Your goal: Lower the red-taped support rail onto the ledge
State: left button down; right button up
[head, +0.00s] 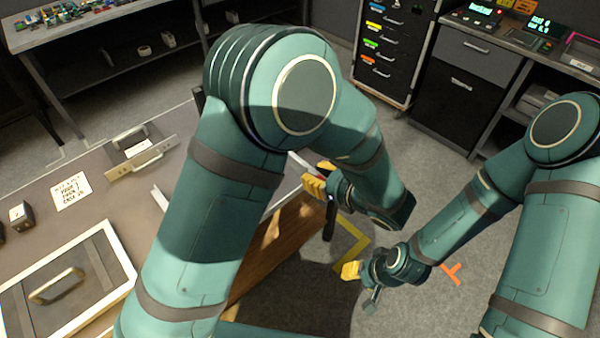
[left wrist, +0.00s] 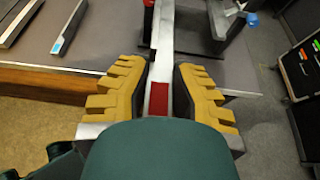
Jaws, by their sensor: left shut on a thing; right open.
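My left gripper (head: 322,186) is shut on the red-taped support rail (left wrist: 160,55), a narrow light-grey bar. In the left wrist view the rail's red tape (left wrist: 159,98) shows between the yellow fingers of this gripper (left wrist: 161,75). The rail runs away from me past a dark grey block (left wrist: 205,30). In the head view my arm hides most of the rail. I cannot make out which surface is the ledge, or whether the rail touches it. My right gripper (head: 361,285) is open and empty, low over the floor.
The grey table (head: 110,215) with a wooden side holds a slotted metal bracket (head: 141,157), a paper note (head: 71,191) and a framed panel with a handle (head: 118,255). A blue-marked strip (left wrist: 68,28) lies on it. Drawer cabinets (head: 392,45) stand behind.

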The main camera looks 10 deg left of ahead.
pick_arm(q)
jog(key=f, duration=0.1)
jog(key=f+b, duration=0.1)
jog(key=shift+w+a+f, duration=0.3)
jog(key=shift+f+b, duration=2.85)
jog(key=shift+f, duration=1.05)
jog(key=w+a+f+b, duration=0.1)
jog(key=w+a, duration=1.2)
jog(key=a, duration=0.4)
jog(key=shift+f, duration=0.35)
jog(key=shift+d+f, duration=0.1)
jog(key=shift+f, duration=0.05)
jog(key=c, duration=0.9)
grip_release()
